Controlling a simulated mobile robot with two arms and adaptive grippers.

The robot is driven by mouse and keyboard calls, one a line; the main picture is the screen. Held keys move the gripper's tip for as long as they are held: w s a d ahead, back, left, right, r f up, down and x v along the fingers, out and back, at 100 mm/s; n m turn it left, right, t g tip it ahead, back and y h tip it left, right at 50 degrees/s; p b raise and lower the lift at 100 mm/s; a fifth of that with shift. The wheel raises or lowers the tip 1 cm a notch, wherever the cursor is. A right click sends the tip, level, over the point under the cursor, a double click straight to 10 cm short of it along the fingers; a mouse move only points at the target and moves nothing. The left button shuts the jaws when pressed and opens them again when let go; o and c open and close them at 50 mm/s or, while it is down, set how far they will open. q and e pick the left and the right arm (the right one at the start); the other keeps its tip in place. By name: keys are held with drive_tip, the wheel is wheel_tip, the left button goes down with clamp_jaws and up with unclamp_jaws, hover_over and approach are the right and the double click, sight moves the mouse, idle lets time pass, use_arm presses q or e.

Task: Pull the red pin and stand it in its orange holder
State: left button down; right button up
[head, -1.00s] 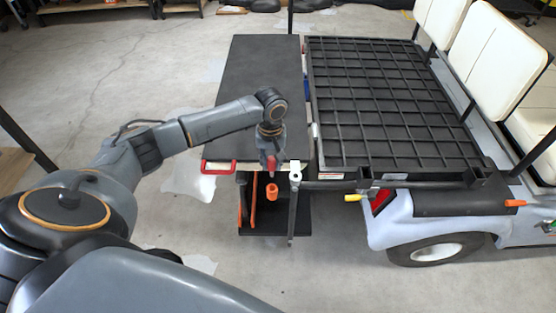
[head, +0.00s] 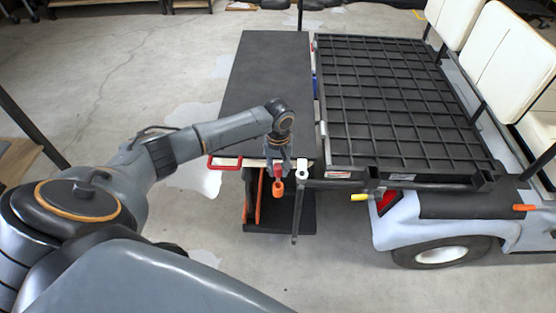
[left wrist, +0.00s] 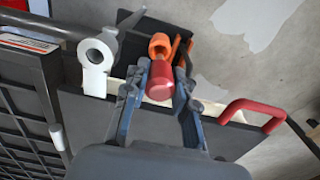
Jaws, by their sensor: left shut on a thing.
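The red pin (head: 277,172) is between the fingers of my left gripper (head: 279,167) in the head view, at the front of the dark cart top. In the left wrist view, the fingers of my left gripper (left wrist: 161,76) close on both sides of the red pin (left wrist: 160,84). The orange holder (head: 278,189) is just below the pin in the head view. In the left wrist view, the orange holder (left wrist: 159,44) lies right beyond the pin's far end. I cannot tell whether the pin's tip is inside it. My right gripper is in neither view.
A red handle (head: 224,164) is left of the gripper on the panel edge. A grey lever with a white round end (head: 302,173) stands close on the right. The black grid rack (head: 400,105) lies further right. Open floor (head: 130,80) is at the left.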

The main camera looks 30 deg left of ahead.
use_arm(q)
drive_tip(key=shift+f, duration=0.6)
idle(0.3)
drive_tip(key=shift+r, duration=0.1)
drive_tip(key=shift+p, duration=0.4)
idle(0.5)
drive_tip(key=shift+p, duration=0.5)
idle(0.5)
drive_tip(key=shift+p, duration=0.45)
